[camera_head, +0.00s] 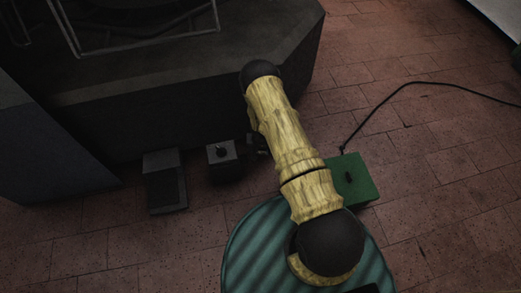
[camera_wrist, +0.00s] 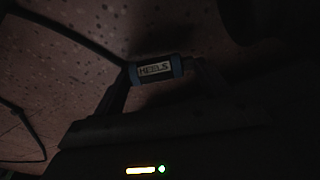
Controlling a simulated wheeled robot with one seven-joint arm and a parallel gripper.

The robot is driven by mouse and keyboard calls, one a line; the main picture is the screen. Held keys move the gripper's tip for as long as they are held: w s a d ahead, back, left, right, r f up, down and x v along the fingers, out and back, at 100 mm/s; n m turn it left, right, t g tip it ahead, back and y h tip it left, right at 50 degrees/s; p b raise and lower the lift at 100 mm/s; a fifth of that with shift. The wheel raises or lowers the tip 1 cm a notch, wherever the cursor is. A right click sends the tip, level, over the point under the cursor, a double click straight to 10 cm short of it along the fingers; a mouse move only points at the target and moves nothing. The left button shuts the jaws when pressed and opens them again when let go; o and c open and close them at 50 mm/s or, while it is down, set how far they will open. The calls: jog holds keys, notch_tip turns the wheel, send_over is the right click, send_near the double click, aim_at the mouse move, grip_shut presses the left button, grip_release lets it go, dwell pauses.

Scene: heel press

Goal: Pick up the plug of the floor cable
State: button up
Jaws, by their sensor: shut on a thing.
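The plug (camera_wrist: 164,69) is a short cylinder with blue ends and a pale label reading "HEELS". It shows in the upper middle of the wrist view. My gripper (camera_wrist: 158,73) is shut on it, with dark fingers at its two sides. A dark cable (camera_wrist: 84,40) runs from the plug's left end toward the upper left. In the head view my arm covers the plug, and I cannot make out the gripper clearly in the dark area beside the arm.
In the head view, a grey box (camera_head: 222,152) with a dark knob-like part on top and a dark pedal-like block (camera_head: 165,184) stand before a large dark machine (camera_head: 190,110). A green box (camera_head: 354,183) sits right of my arm; a black cable (camera_head: 388,99) crosses open brick floor.

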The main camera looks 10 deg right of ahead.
notch_tip(320, 180, up, 8)
jog(key=p, duration=0.3)
jog(key=shift+f, duration=0.25)
notch_tip(320, 180, up, 18)
jog(key=p, duration=0.7)
send_over(260, 150)
jog(key=s+r+n+p, duration=0.3)
jog(key=s+r+p, duration=0.1)
jog(key=r, duration=1.5)
jog(key=shift+d+r+p, duration=0.15)
jog(key=shift+r+p, duration=0.05)
jog(key=shift+p, duration=0.6)
